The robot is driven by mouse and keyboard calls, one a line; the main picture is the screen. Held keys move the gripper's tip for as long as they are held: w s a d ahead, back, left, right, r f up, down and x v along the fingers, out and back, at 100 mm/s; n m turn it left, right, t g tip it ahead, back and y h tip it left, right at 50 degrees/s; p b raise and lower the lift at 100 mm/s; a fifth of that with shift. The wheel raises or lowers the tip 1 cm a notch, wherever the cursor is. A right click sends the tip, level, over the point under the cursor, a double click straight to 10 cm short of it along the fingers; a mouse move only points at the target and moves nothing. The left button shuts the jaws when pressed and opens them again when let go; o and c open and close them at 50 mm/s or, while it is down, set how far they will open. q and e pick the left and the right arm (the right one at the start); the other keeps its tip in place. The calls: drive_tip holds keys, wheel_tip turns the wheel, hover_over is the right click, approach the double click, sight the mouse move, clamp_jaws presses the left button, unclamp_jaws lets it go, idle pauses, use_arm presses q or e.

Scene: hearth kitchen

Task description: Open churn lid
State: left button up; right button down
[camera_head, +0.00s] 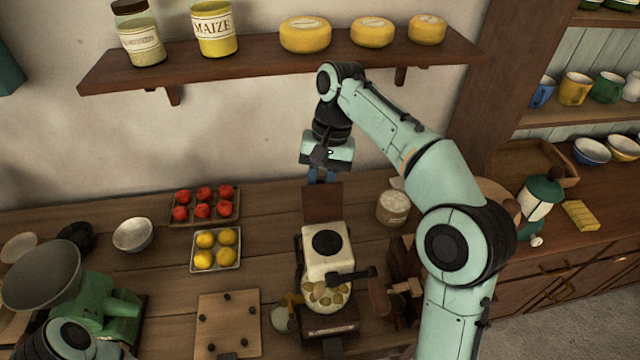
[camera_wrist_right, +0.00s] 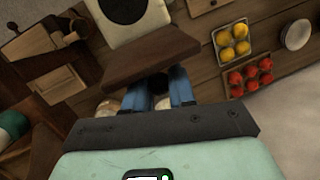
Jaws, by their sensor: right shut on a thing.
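The churn (camera_head: 327,262) stands on the counter, with a cream body, a black round on top and a crank at its right side. Its cream top also shows in the wrist view (camera_wrist_right: 150,22). A brown wooden panel, which looks like the churn lid (camera_head: 322,203), stands up at the back of the churn. My right gripper (camera_head: 322,176) points down over the panel with its blue fingers shut on the panel's edge. In the wrist view the fingers (camera_wrist_right: 158,92) meet the brown lid (camera_wrist_right: 150,52), which hides their tips. My left gripper is out of view.
A tray of red fruit (camera_head: 172,221) and a tray of yellow fruit (camera_head: 194,268) lie left of the churn. A white-topped crock (camera_head: 393,208) stands behind it at right. A shelf (camera_head: 270,58) with jars and cheeses hangs behind. A board (camera_head: 228,325) lies at front left.

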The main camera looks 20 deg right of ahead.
drive_tip(key=c, duration=1)
unclamp_jaws()
drive_tip(key=shift+o, duration=0.2)
